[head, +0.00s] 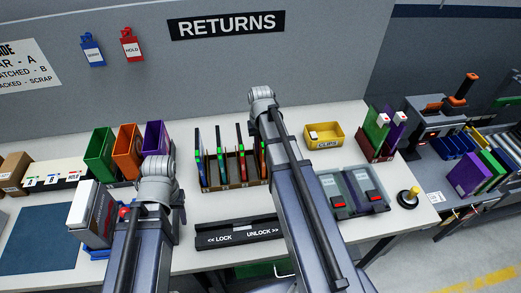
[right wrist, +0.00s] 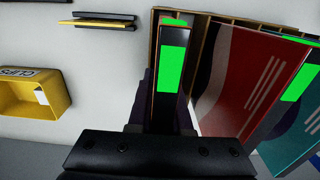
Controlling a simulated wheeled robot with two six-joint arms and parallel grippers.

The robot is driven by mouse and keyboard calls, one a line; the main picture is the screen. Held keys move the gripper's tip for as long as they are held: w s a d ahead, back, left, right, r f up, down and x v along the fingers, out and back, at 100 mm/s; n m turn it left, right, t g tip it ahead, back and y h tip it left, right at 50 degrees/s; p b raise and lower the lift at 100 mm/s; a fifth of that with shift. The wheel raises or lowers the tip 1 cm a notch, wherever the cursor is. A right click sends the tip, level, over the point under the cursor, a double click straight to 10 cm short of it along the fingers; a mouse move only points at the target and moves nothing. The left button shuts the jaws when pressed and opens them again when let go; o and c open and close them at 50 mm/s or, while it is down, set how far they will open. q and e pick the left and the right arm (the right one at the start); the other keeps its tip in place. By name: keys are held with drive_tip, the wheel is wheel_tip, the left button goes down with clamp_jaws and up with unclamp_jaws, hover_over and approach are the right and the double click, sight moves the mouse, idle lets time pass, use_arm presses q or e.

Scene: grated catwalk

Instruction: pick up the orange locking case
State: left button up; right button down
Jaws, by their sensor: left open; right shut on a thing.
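The orange case (head: 127,151) stands upright at the back left of the table, between a green one (head: 100,152) and a purple one (head: 155,139). My left gripper (head: 158,182) is in front of and below it, apart from it; its fingers are mostly hidden by my wrist. My right gripper (right wrist: 168,125) is shut on a thin dark case with a green label (right wrist: 172,70), at the wooden rack (right wrist: 199,60). In the head view my right arm hides that gripper's fingers.
A rack of thin cases (head: 229,186) stands mid-table, behind a lock/unlock bar (head: 240,233). A white-and-grey case (head: 93,214) stands at left beside a blue mat (head: 40,241).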

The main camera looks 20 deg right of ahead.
wheel_tip(320, 180, up, 10)
drive_tip(key=p, duration=1)
drive_tip(key=shift+s+f, duration=0.1)
